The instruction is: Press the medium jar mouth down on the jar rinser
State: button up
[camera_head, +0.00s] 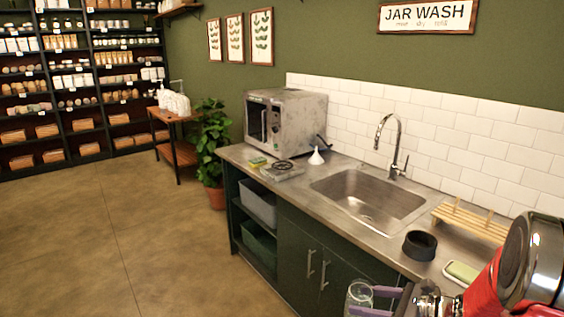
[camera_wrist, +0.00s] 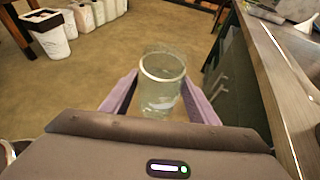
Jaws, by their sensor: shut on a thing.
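My gripper (camera_head: 363,301) is at the bottom edge of the head view, in front of the cabinet. Its purple fingers are shut on a clear glass jar (camera_head: 357,296). In the wrist view the jar (camera_wrist: 161,92) stands between the two fingers of my gripper (camera_wrist: 161,80), with a round rim showing at its upper end. I cannot tell for sure whether that end is the mouth. A flat metal unit with a star-shaped top, which looks like the jar rinser (camera_head: 283,169), sits on the counter left of the sink, apart from the jar.
The steel sink (camera_head: 362,197) is set in the counter. A white funnel (camera_head: 316,157) and steel machine (camera_head: 284,122) stand near the rinser. A black ring (camera_head: 420,245), green sponge dish (camera_head: 462,272) and wooden rack (camera_head: 470,222) occupy the right side. The floor at left is clear.

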aim_at(348, 302)
dwell(0.4)
jog(key=a, duration=0.1)
jog(key=w+a+f+m+t+h, duration=0.1)
jog(key=a, duration=0.1)
jog(key=a+f+m, duration=0.1)
jog(key=shift+w+a, duration=0.2)
jog(key=shift+w, duration=0.05)
notch_tip(348, 302, down, 6)
jog(key=s+a+m+t+h, duration=0.1)
jog(key=a+m+t+h, duration=0.1)
jog(key=m+t+h, duration=0.1)
jog(key=shift+s+a+h, duration=0.3)
jog(key=shift+s, duration=0.05)
jog(key=shift+d, duration=0.15)
